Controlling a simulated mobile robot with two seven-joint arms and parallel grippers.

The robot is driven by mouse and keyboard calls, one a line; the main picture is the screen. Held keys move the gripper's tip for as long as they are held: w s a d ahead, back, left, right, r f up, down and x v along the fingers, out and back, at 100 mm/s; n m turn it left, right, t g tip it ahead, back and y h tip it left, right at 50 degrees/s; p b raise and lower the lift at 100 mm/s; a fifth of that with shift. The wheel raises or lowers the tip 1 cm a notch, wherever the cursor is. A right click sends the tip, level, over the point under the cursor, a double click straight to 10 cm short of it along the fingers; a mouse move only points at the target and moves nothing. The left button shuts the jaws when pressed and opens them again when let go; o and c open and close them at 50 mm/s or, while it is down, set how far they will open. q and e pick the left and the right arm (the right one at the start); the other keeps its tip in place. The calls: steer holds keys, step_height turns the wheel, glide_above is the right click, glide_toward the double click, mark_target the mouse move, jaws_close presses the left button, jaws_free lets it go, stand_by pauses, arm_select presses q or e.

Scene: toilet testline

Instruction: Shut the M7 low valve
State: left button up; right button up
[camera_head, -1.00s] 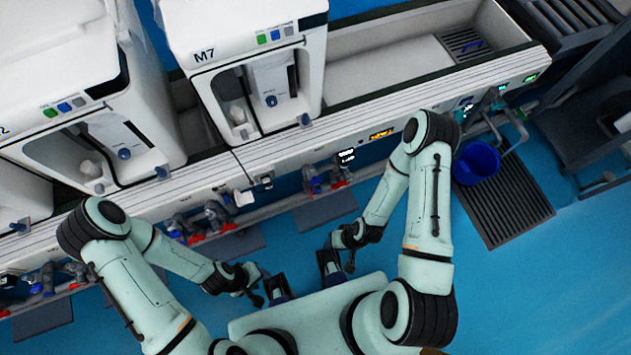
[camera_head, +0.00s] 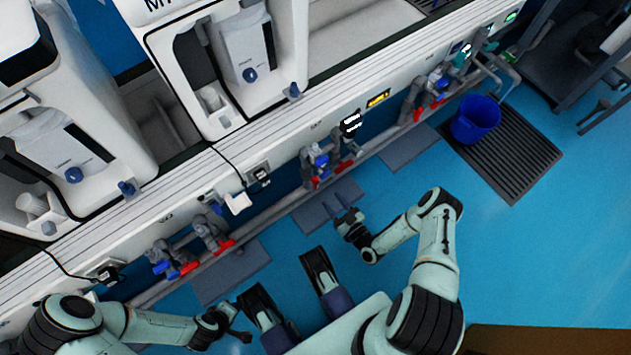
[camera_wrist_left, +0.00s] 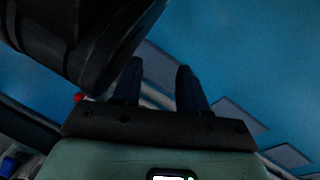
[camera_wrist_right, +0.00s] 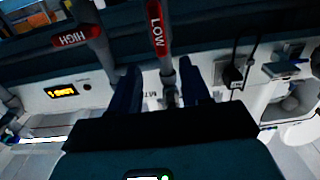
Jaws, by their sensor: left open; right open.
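The M7 low valve shows as a red lever marked LOW (camera_wrist_right: 157,30) in the right wrist view, in line with the gap between my fingers. A red lever marked HIGH (camera_wrist_right: 76,38) is to its left. In the head view a pair of valves with red levers (camera_head: 318,182) sits on the pipe below the M7 unit (camera_head: 220,70); their lettering is too small to read. My right gripper (camera_head: 345,216) is open just below that pair; its fingers show in the right wrist view (camera_wrist_right: 160,68). Contact cannot be told. My left gripper (camera_head: 238,324) is open, empty and low, away from the valves.
More red and blue valves (camera_head: 190,255) sit along the pipe to the left, others to the right. A blue bucket (camera_head: 475,118) stands on a dark grate (camera_head: 520,160). A white bench edge runs above the pipe.

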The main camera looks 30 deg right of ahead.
mark_target(318, 184)
steer(key=w, duration=0.3)
steer(key=w+b, duration=0.1)
steer(key=w, duration=0.3)
steer(key=w+b, duration=0.1)
steer(key=w, duration=0.2)
steer(key=shift+w+a, duration=0.15)
steer(key=shift+a, duration=0.25)
arm_select(q)
steer(key=s+f+g, duration=0.2)
steer(key=s+f, duration=0.1)
steer(key=s, duration=0.2)
steer(key=shift+s+a+f, duration=0.3)
steer(key=shift+a+f, duration=0.05)
steer(key=shift+a, duration=0.05)
arm_select(e)
jaws_close()
